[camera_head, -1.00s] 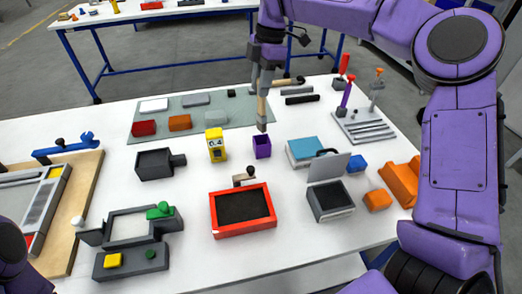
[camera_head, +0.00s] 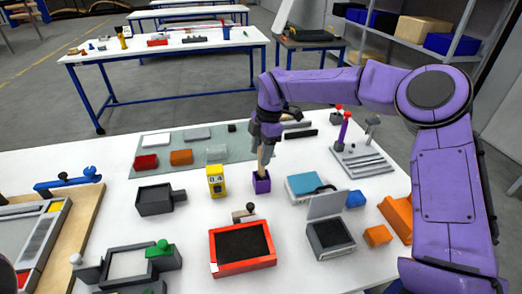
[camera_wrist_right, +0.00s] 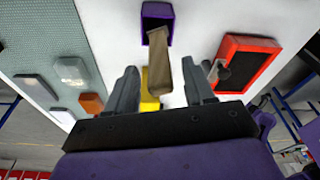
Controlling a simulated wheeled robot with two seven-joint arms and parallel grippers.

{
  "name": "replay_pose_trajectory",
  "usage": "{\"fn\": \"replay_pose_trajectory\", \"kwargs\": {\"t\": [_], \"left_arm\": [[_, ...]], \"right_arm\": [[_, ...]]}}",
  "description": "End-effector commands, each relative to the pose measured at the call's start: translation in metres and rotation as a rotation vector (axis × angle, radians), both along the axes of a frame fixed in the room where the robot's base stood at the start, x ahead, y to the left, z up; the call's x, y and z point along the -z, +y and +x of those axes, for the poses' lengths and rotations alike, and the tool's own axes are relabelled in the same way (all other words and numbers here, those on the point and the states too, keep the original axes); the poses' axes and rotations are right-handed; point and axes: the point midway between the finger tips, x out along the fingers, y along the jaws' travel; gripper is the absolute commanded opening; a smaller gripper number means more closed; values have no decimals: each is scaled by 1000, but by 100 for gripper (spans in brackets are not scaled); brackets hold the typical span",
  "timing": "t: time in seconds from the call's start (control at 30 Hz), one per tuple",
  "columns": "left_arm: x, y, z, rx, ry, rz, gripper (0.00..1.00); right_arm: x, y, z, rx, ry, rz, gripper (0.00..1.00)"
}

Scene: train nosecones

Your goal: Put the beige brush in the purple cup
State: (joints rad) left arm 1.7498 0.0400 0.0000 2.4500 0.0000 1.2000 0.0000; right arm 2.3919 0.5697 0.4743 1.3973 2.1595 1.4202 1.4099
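The purple cup (camera_head: 261,183) stands upright on the white table; its opening also shows at the top of the right wrist view (camera_wrist_right: 156,14). The beige brush (camera_wrist_right: 168,68) points down, with its lower end at the cup's opening and apparently inside it. It also shows in the head view (camera_head: 262,159), slightly tilted. My right gripper (camera_wrist_right: 160,82) is above the cup, with its fingers spread on either side of the brush. My left gripper is out of view.
A yellow block (camera_head: 216,181) stands just left of the cup, and a blue-topped box (camera_head: 304,186) is to its right. A red-framed tray (camera_head: 242,246) lies in front. A rack with upright rods (camera_head: 362,155) stands at the back right.

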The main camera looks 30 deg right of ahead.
Motion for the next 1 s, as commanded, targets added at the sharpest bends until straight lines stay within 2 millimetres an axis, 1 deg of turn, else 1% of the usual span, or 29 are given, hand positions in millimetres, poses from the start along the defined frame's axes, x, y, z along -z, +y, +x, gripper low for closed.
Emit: {"fn": "replay_pose_trajectory", "kwargs": {"t": [0.23,0.3,0.37,0.47,0.6,0.7,0.83,0.9,1.0], "left_arm": [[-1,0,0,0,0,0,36],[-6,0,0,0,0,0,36],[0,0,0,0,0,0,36],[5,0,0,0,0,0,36],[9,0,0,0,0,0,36],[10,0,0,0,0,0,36],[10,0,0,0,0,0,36],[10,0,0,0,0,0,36],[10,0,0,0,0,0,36]], "right_arm": [[-2,0,0,-1,0,0,52],[-7,0,0,-1,-1,-1,52],[-12,-2,1,1,-4,0,52],[-34,-6,1,2,-6,0,52],[-72,-13,1,2,-6,-1,52],[-95,-17,1,1,-4,0,52],[-114,-21,1,0,-2,-1,52],[-119,-22,0,0,-1,-1,52],[-122,-23,0,-1,0,-1,52]]}}
